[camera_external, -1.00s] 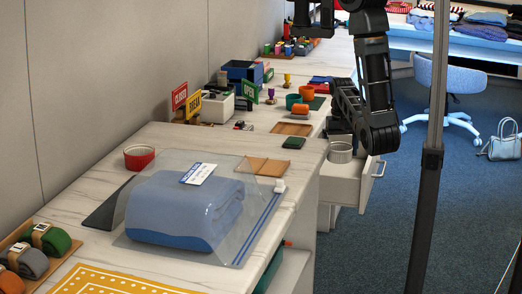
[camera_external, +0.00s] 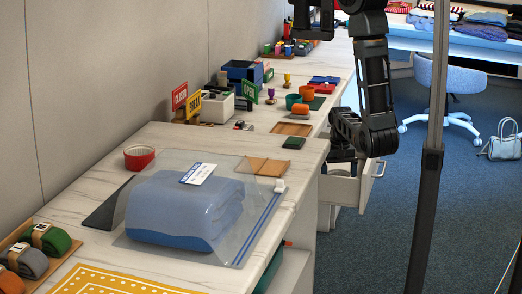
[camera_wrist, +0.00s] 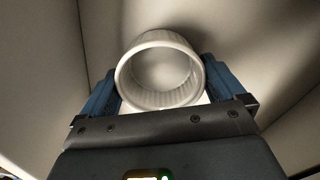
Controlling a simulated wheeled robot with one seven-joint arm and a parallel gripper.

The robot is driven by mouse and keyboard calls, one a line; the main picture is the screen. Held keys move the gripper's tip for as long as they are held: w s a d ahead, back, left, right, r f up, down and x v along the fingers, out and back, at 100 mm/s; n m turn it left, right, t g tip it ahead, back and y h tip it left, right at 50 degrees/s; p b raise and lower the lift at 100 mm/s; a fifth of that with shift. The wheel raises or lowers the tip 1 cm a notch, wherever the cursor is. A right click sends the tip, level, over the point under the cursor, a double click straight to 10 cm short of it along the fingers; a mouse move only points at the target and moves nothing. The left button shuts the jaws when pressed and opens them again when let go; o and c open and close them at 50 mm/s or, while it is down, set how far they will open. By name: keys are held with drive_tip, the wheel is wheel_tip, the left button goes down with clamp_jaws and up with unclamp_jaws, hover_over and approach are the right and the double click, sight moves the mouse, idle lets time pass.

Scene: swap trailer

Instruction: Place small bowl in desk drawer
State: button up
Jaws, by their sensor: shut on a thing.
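A small white ribbed bowl (camera_wrist: 125,80) sits between the two blue fingers of my gripper (camera_wrist: 160,88) in the wrist view. The fingers are shut on its sides, and its open mouth faces the camera. The desk drawer (camera_external: 338,190) stands pulled out at the end of the white desk in the external view. My gripper (camera_external: 342,160) points down into the drawer there, and the drawer wall hides most of the bowl. Pale drawer surfaces surround the bowl in the wrist view. I cannot tell whether the bowl touches the drawer floor.
The drawer handle (camera_external: 379,169) faces right, towards the open floor. A red bowl (camera_external: 139,157) and a bagged blue textile (camera_external: 185,207) are nearer. A dark post (camera_external: 430,170) stands at right.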

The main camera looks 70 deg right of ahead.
drive_tip(key=shift+f, duration=0.15)
drive_tip(key=o, duration=0.8)
wheel_tip(320, 180, up, 12)
drive_tip(key=shift+r+p, duration=0.2)
drive_tip(key=shift+p, duration=0.3)
